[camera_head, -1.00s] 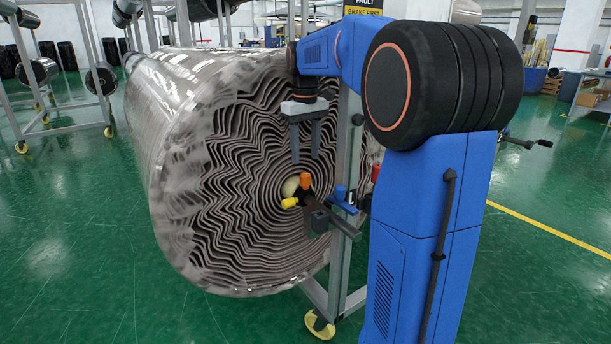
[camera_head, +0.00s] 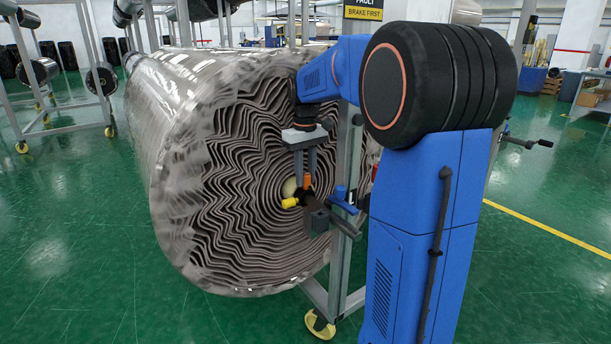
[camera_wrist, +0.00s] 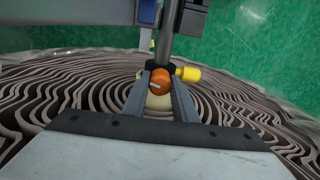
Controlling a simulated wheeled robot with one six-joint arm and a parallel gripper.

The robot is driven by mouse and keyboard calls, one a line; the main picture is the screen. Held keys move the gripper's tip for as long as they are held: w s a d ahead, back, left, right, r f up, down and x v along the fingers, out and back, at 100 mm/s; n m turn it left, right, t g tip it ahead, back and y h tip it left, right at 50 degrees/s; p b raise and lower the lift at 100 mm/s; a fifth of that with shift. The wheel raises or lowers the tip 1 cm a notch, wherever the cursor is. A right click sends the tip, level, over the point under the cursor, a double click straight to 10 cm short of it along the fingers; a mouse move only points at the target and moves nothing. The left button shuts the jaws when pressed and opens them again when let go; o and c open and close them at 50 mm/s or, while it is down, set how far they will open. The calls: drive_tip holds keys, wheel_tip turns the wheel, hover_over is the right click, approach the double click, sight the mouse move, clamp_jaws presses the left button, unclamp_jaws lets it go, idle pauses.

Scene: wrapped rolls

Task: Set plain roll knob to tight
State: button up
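A large roll of wavy grey-brown layers (camera_head: 240,190) faces me in the head view. At its centre is a pale core end (camera_head: 289,187) with a dark fitting, an orange knob (camera_head: 307,181) and a yellow knob (camera_head: 290,202). My gripper (camera_head: 304,182) points down over the fitting from above. In the wrist view, the two fingers of my gripper (camera_wrist: 161,78) lie on either side of the orange knob (camera_wrist: 160,80) and appear to touch it. The yellow knob (camera_wrist: 190,74) is just outside the fingers, to the right. The fingertips partly hide the orange knob in the head view.
A grey upright post (camera_head: 346,185) stands close right of the fitting, with a blue handle (camera_head: 343,200) beside it. A dark bar (camera_head: 330,219) juts out from the fitting. The green floor (camera_head: 540,280) at right is clear.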

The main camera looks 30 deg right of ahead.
sight(306, 173)
drive_tip(key=c, duration=0.4)
drive_tip(key=shift+m, duration=2.4)
drive_tip(key=o, duration=1.1)
drive_tip(key=shift+c, duration=0.2)
wheel_tip(306, 173, up, 17)
drive_tip(key=shift+r, duration=0.2)
